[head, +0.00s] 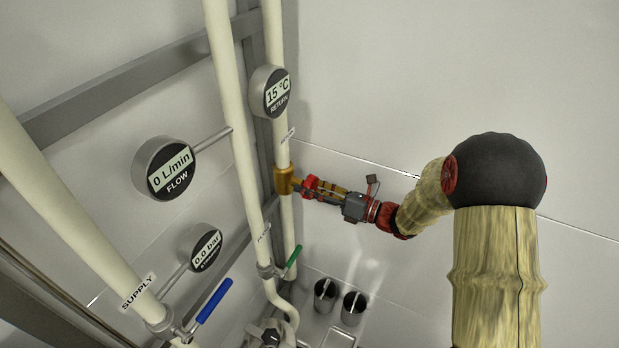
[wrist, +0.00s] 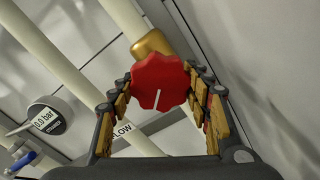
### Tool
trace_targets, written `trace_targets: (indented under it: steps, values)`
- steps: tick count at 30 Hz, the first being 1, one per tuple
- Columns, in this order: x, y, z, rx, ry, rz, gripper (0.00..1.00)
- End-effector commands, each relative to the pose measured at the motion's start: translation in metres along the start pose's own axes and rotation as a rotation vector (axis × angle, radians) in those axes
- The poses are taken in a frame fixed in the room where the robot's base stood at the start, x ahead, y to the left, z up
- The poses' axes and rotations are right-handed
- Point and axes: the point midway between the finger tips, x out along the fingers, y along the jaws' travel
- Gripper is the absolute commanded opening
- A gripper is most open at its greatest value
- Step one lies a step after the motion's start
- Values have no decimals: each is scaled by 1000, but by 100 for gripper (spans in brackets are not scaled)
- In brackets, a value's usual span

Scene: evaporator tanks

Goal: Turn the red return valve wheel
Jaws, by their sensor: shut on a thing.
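The red return valve wheel (wrist: 160,82) has a scalloped rim and a white line on its face, which points down and slightly left in the wrist view. It sits on a brass valve body (wrist: 152,43) on the return pipe. In the head view the red wheel (head: 311,186) shows partly behind the fingers, beside the brass body (head: 285,181). My gripper (head: 322,190) reaches it from the right. In the wrist view my gripper (wrist: 162,92) has one finger on each side of the wheel and is shut on its rim. The exact finger contacts are hard to see.
A return gauge (head: 271,92) reads 15 °C. A flow gauge (head: 166,168) reads 0 L/min, and a pressure gauge (head: 202,247) reads 0.0 bar. A blue lever (head: 214,300) and a green lever (head: 293,257) sit lower on pipes. Metal cups (head: 353,307) stand below. The wall right is bare.

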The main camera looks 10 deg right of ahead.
Motion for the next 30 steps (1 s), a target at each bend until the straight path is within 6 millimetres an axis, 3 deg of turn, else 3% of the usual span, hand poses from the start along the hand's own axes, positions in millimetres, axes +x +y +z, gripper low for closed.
trace_targets:
  steps: [12, 28, 29, 30]
  values:
    - [0, 1, -2, 179, 4, -2, 23]
    - [0, 0, -4, 199, 4, -2, 23]
    - [0, 0, -4, 199, 4, -2, 50]
    - [0, 0, -4, 199, 4, -2, 53]
